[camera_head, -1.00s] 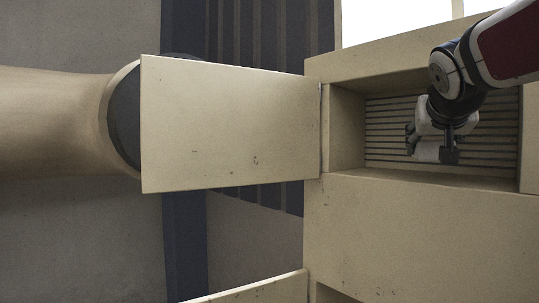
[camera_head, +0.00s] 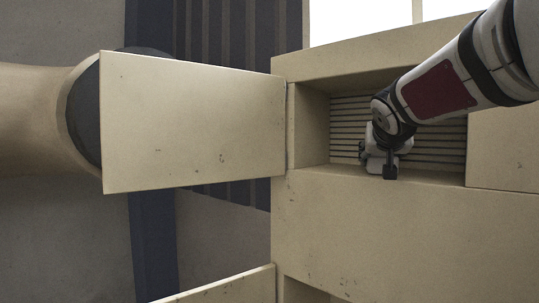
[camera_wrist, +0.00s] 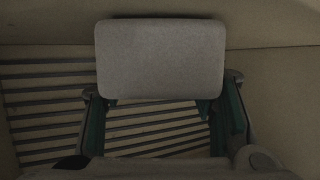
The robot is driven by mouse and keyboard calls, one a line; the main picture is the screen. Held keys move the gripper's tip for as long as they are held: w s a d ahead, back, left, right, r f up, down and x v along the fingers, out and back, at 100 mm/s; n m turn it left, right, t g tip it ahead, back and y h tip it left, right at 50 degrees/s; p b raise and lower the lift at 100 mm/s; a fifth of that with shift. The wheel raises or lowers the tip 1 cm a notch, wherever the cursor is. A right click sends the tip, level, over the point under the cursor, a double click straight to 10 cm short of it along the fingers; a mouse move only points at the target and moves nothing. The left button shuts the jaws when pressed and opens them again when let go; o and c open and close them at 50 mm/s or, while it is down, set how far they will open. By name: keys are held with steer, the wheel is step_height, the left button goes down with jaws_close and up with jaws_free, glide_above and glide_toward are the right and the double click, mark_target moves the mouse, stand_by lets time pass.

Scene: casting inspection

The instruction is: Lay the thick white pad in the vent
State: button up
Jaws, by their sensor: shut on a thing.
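The thick white pad (camera_wrist: 160,58) is a rounded, pale grey-white block in the upper middle of the wrist view. My gripper (camera_wrist: 163,87) is shut on it, with a green-lined finger at each side. In the head view my gripper (camera_head: 382,163) is inside the vent, a recess with a slatted back (camera_head: 346,124); my arm covers part of it. The slats (camera_wrist: 45,100) show below and left of the pad in the wrist view. The pad is hard to make out in the head view. I cannot tell whether it touches the slats.
Beige walls (camera_head: 312,125) close in the recess, and a beige ledge (camera_head: 400,215) runs below its opening. A flat beige panel (camera_head: 190,120) stands out to the left of the recess, beside a large round duct (camera_head: 35,122). Another beige edge (camera_head: 225,285) shows at the bottom.

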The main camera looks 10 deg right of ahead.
steer(key=shift+f, duration=0.15)
steer(key=o, duration=1.1)
steer(key=shift+s+r, duration=0.1)
steer(key=shift+r, duration=0.15)
steer(key=b+v, duration=0.1)
steer(key=v, duration=1.1)
steer(key=s+a+f+n+g+y, duration=0.2)
steer(key=s+a+f, duration=0.3)
steer(key=f, duration=0.4)
steer(key=s+a+f+n+g+y, duration=0.2)
steer(key=s+a+f, duration=0.2)
steer(key=s+f, duration=0.3)
steer(key=s+a+f+n+g+y, duration=0.2)
steer(key=s+a+f, duration=0.3)
steer(key=f, duration=0.8)
steer(key=shift+s+a+f+y, duration=0.1)
steer(key=shift+s+a+y, duration=0.1)
steer(key=shift+s, duration=0.3)
steer(key=shift+s+a+f+y, duration=0.1)
steer(key=shift+s+y, duration=0.1)
steer(key=shift+s, duration=0.3)
steer(key=shift+r, duration=0.1)
